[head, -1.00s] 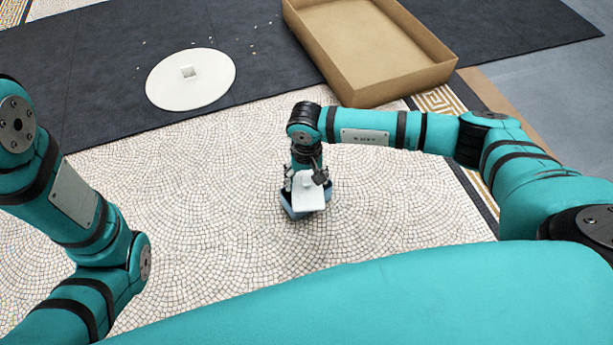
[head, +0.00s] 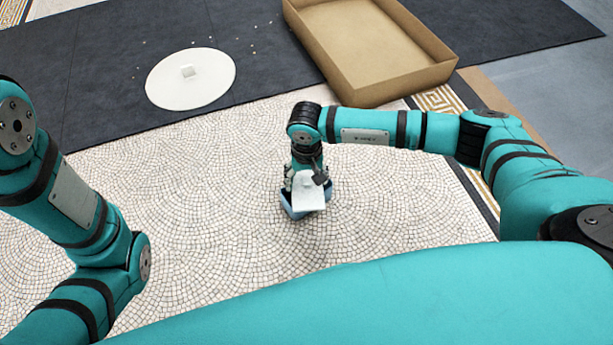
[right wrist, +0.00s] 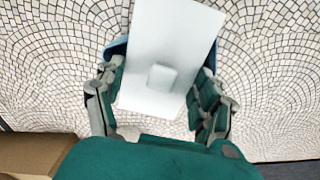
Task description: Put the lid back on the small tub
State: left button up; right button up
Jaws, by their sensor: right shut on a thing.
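The small tub (head: 291,209) is blue and stands on the mosaic in the head view. Its rim shows at both sides in the right wrist view (right wrist: 117,47). The lid (head: 309,199) is a white rectangular plate with a small square knob, seen large in the right wrist view (right wrist: 172,45). It lies over the tub, covers most of it and reaches past its near side. My right gripper (head: 306,183) points down here, one finger at each long edge of the lid, shut on it. Whether the lid touches the rim is hidden. My left gripper is out of view.
A large round white disc (head: 207,90) with a square knob lies on the dark mat (head: 100,88), among several small white chips. An open cardboard tray (head: 385,88) stands at the back right. The mosaic floor (head: 205,220) left of the tub is clear.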

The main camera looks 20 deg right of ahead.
dwell(0.3)
jog(key=o, duration=1)
jog(key=shift+o, duration=0.3)
jog(key=shift+r, duration=0.1)
